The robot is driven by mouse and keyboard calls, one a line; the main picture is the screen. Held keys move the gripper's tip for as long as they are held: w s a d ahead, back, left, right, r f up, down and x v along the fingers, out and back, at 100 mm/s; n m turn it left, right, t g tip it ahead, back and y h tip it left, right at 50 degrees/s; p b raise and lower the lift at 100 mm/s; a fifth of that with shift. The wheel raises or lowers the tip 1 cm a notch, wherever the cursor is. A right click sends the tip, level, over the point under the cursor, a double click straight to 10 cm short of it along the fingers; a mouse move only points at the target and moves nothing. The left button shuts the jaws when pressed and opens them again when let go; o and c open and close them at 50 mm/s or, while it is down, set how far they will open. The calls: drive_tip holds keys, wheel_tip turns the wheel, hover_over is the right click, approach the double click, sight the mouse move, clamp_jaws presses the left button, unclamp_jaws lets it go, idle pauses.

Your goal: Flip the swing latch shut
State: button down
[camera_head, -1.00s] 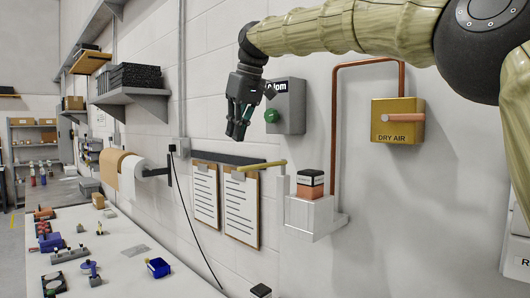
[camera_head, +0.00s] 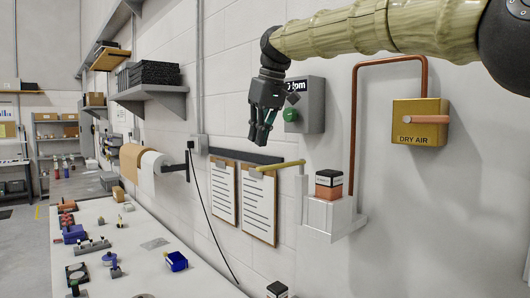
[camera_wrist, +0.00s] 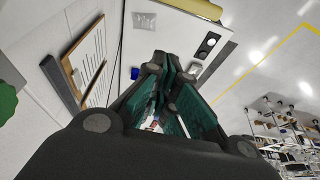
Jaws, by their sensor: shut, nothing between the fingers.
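The swing latch appears to be the yellow bar (camera_head: 281,166), sticking out to the left from a post on the pale wall fixture (camera_head: 335,217). A block with black, white and orange bands (camera_head: 329,184) sits in the fixture. My gripper (camera_head: 259,138) points down, above and near the bar's left end, apart from it in the picture; the depth gap is hard to judge. My gripper is shut and empty. In the wrist view, its green-padded fingers (camera_wrist: 166,66) are together, and a yellow piece, probably the bar (camera_wrist: 196,8), shows at the top edge.
A grey box with a green knob (camera_head: 291,114) is just right of my gripper. A yellow DRY AIR box (camera_head: 420,122) and copper pipe (camera_head: 353,130) are further right. Two clipboards (camera_head: 258,205) hang below left. A cluttered bench (camera_head: 190,286) runs along the wall.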

sight(283, 166)
drive_tip(key=f+p, duration=0.1)
drive_tip(key=s+d+f+p, duration=0.1)
drive_tip(key=f, duration=0.1)
drive_tip(key=f+p, duration=0.1)
drive_tip(key=f, duration=0.1)
drive_tip(key=shift+s+d+p, duration=0.25)
drive_tip(key=shift+d+p, duration=0.05)
drive_tip(key=shift+p, duration=0.05)
drive_tip(key=shift+f, duration=0.1)
drive_tip(key=shift+s+d, duration=0.1)
idle(0.4)
